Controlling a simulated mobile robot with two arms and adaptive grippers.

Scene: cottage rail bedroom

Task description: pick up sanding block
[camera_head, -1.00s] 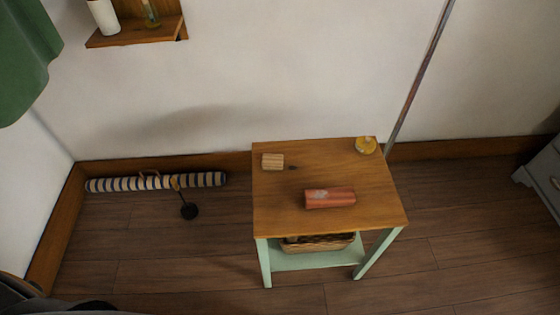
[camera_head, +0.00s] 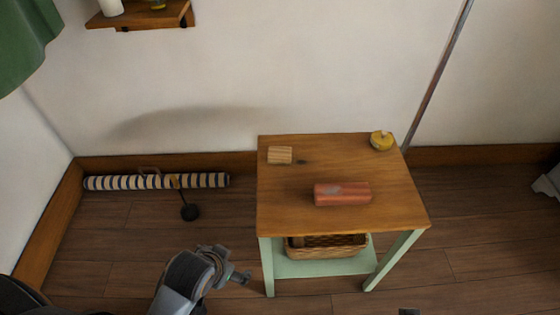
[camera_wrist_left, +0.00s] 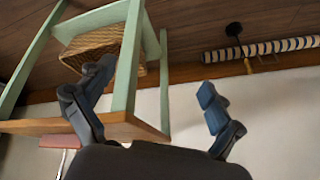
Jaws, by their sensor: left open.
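A long reddish block (camera_head: 342,194) with a pale mark lies near the middle of the wooden tabletop. A small light-brown block (camera_head: 279,155) lies near the table's back left corner. I cannot tell for sure which one is the sanding block. My left gripper (camera_head: 236,278) is low, left of the table and apart from both blocks. In the left wrist view the left gripper (camera_wrist_left: 150,98) is open and empty, its fingers wide apart. One finger overlaps the table there, and the reddish block (camera_wrist_left: 60,141) shows at the lower left.
The small table (camera_head: 400,205) has pale green legs and a wicker basket (camera_head: 326,247) on its lower shelf. A yellow round item (camera_head: 381,141) stands at its back right corner. A striped roll (camera_head: 155,182) lies along the wall. The floor left of the table is mostly open.

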